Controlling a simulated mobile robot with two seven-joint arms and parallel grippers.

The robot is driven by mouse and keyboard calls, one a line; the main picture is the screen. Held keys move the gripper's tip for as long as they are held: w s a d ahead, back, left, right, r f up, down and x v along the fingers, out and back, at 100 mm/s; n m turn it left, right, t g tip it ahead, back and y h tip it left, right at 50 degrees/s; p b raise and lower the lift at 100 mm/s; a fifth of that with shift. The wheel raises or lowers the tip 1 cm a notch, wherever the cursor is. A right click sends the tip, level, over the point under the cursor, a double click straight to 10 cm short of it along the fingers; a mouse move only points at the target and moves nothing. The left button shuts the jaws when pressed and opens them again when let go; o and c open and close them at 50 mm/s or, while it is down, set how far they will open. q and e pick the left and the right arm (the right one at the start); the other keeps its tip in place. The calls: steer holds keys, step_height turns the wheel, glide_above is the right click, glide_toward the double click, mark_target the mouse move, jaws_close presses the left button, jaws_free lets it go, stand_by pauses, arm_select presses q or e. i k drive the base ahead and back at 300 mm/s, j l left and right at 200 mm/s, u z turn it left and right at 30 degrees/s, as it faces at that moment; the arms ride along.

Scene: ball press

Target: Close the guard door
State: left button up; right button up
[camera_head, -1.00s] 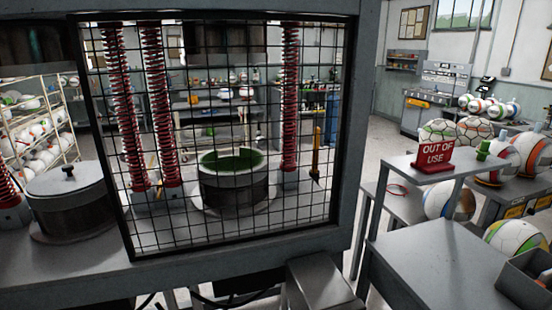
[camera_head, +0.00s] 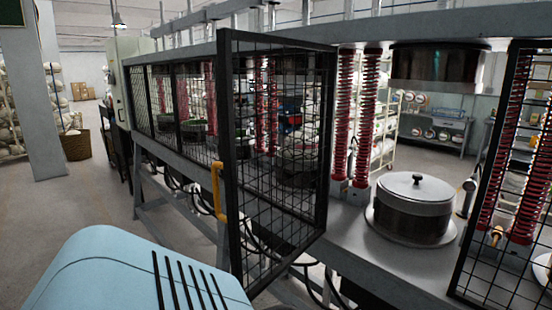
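The guard door (camera_head: 231,130) is a black-framed wire mesh panel. It stands open, swung out from the press line towards me. Its free edge is nearest me and carries a yellow handle (camera_head: 218,192). Its far edge meets the machine beside the red springs. The open press bay (camera_head: 350,208) to its right shows a round lidded mould (camera_head: 417,205) on the bench. Neither of my grippers is in view.
Another mesh guard (camera_head: 518,170) covers the bay at the right edge. More guarded bays run back to the left. A pillar (camera_head: 45,110) and a wicker basket (camera_head: 75,145) stand at the left. The floor (camera_head: 85,205) between them and the press is clear. Hoses hang under the bench.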

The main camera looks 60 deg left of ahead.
mark_target(224, 37)
steer(key=k+j+u, duration=0.15)
steer(key=j, duration=0.45)
steer(key=k+j+u, duration=0.1)
steer(key=j, duration=0.5)
steer(key=k+j+u, duration=0.15)
steer(key=j, duration=0.45)
steer(key=k+j+u, duration=0.1)
steer(key=j, duration=0.55)
